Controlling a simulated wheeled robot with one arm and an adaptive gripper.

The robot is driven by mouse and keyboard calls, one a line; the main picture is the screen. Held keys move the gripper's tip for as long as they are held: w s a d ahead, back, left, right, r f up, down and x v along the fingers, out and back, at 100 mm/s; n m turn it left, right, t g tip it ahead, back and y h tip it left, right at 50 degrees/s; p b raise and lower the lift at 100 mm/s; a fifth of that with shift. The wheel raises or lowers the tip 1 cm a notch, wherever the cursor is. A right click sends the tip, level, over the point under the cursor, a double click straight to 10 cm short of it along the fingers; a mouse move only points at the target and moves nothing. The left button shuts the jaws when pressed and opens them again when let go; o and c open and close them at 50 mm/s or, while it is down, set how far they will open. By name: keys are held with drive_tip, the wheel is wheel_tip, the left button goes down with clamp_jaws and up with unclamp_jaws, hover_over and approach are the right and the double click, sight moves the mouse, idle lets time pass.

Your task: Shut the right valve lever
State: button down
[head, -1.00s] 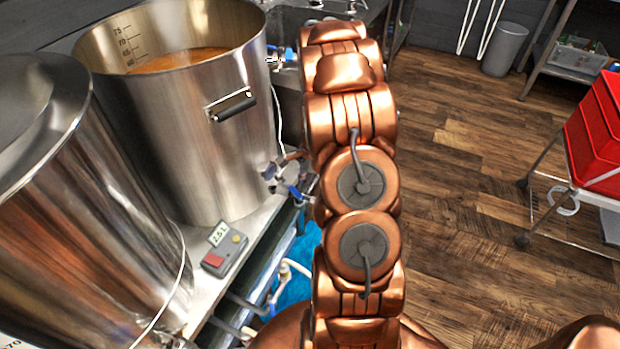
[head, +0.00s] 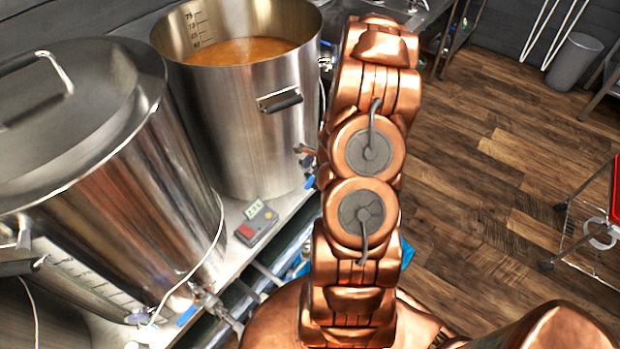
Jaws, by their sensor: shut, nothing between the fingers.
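The open steel kettle (head: 235,120) holds orange-brown liquid. A valve with a blue lever (head: 310,183) is low on its right side, partly hidden by my copper arm. Another blue-handled fitting (head: 325,44) is higher up at the kettle's far right. The lidded steel kettle (head: 130,190) at the left has a blue lever (head: 187,316) near its base. I cannot tell from here which lever is the right one, or how far the partly hidden one is turned. My arm reaches up and away past the open kettle's right side; my gripper does not show.
A grey bin (head: 575,62) stands at the back right. A wheeled trolley with a red crate (head: 615,190) is at the right edge. The wooden floor (head: 480,200) between is clear.

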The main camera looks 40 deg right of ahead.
drive_tip(key=shift+w+a+p, duration=0.4)
drive_tip(key=shift+w+p, duration=0.15)
idle(0.4)
drive_tip(key=s+b+v, duration=0.1)
drive_tip(key=s+v, duration=0.1)
drive_tip(key=v, duration=0.8)
drive_tip(key=s+f+b+v, duration=0.1)
drive_tip(key=s+v, duration=0.1)
drive_tip(key=v, duration=0.9)
drive_tip(key=shift+a, duration=0.25)
